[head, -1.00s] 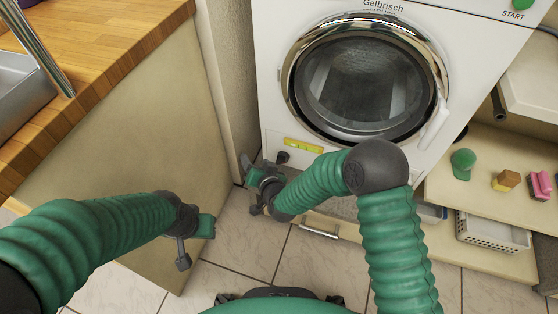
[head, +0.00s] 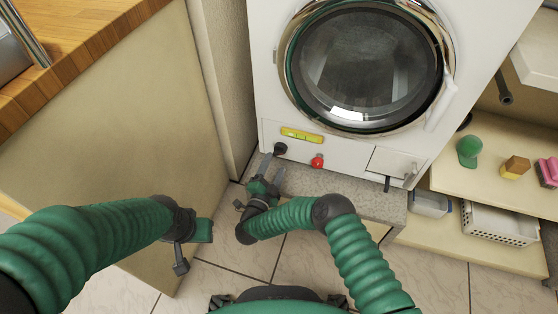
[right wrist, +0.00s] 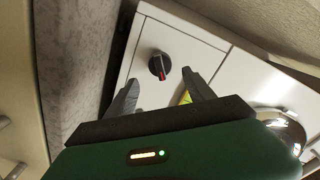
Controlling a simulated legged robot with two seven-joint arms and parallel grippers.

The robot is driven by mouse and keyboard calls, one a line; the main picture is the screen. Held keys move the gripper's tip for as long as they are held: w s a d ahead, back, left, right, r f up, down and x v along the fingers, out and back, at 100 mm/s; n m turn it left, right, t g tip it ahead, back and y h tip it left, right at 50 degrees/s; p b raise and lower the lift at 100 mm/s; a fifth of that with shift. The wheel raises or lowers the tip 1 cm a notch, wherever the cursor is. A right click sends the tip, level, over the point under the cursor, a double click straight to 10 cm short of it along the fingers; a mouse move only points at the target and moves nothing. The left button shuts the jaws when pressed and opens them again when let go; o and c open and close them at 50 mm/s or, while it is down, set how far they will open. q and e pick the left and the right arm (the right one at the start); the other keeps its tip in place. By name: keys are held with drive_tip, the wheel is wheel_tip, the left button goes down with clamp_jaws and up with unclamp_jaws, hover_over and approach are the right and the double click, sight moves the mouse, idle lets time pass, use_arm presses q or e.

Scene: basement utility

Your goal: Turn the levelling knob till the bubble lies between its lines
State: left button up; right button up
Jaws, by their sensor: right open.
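The levelling knob (head: 280,148) is a small black knob low on the front of the white machine. In the right wrist view the knob (right wrist: 159,66) shows a red mark on its face. The yellow-green bubble level (head: 302,136) lies just right of and above it; the bubble is too small to place against its lines. My right gripper (head: 273,168) is open and empty, just below the knob. In the right wrist view its fingers (right wrist: 162,92) stand apart, with the knob beyond the gap. My left gripper (head: 198,232) hangs at left, away from the machine; its fingers are unclear.
A red knob (head: 317,161) sits right of the levelling knob, and a flap (head: 397,163) further right. The machine (head: 345,150) stands on a grey plinth (head: 330,190). A wooden counter (head: 75,45) is at left. Shelves at right hold a white basket (head: 500,226) and small objects.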

use_arm(q)
drive_tip(key=b+x, duration=0.2)
drive_tip(key=x, duration=0.1)
drive_tip(key=shift+s+f, duration=0.15)
drive_tip(key=shift+s, duration=0.2)
use_arm(e)
drive_tip(key=x, duration=0.5)
drive_tip(key=shift+w+d, duration=0.1)
drive_tip(key=shift+w, duration=0.2)
drive_tip(key=c, duration=1.3)
